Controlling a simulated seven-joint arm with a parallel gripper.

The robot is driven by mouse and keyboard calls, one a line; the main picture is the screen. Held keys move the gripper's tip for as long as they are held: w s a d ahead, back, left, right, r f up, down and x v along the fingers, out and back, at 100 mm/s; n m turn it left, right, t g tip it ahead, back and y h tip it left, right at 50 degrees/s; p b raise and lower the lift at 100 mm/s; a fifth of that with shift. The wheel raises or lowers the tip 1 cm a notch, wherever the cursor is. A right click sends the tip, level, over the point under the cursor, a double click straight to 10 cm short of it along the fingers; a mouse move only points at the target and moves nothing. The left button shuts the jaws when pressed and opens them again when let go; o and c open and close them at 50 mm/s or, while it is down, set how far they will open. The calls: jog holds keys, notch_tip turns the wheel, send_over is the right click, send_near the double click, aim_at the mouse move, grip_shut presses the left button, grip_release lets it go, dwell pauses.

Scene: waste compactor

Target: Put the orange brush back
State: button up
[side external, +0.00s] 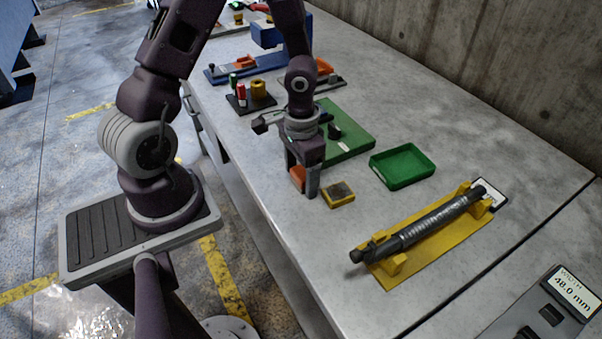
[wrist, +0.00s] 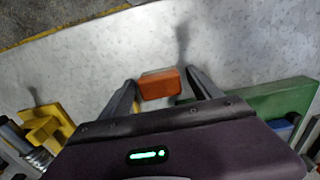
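The orange brush (wrist: 158,84) shows as a small orange block between the fingers of my gripper (wrist: 160,82) in the wrist view. A narrow gap shows on each side of it, so the fingers look open around it. In the side view my gripper (side external: 303,184) points down near the table's front edge, and the brush (side external: 297,175) is partly hidden by the fingers. I cannot tell whether the brush touches the table. Its bristles are not visible.
A yellow block with a dark top (side external: 338,195) lies close right of my gripper. A green tray (side external: 429,166), a green board (side external: 352,147) and a yellow cradle (side external: 395,283) holding a dark cylinder (side external: 430,222) are nearby. A dark rack (side external: 238,106) stands behind.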

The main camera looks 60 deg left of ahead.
jog(key=shift+r, duration=0.1)
notch_tip(320, 180, up, 12)
notch_tip(320, 180, up, 8)
jog(key=t+y, duration=0.2)
send_over(301, 173)
jog(key=s+d, duration=0.2)
jog(key=s, duration=0.3)
jog(key=s+d+r+t+h, duration=0.2)
jog(key=s+d+r+t, duration=0.1)
jog(key=s+r, duration=0.3)
jog(key=shift+s+d+t, duration=0.3)
jog(key=shift+s+d, duration=0.3)
jog(key=shift+s, duration=0.15)
jog(key=shift+r, duration=0.15)
jog(key=shift+c, duration=0.2)
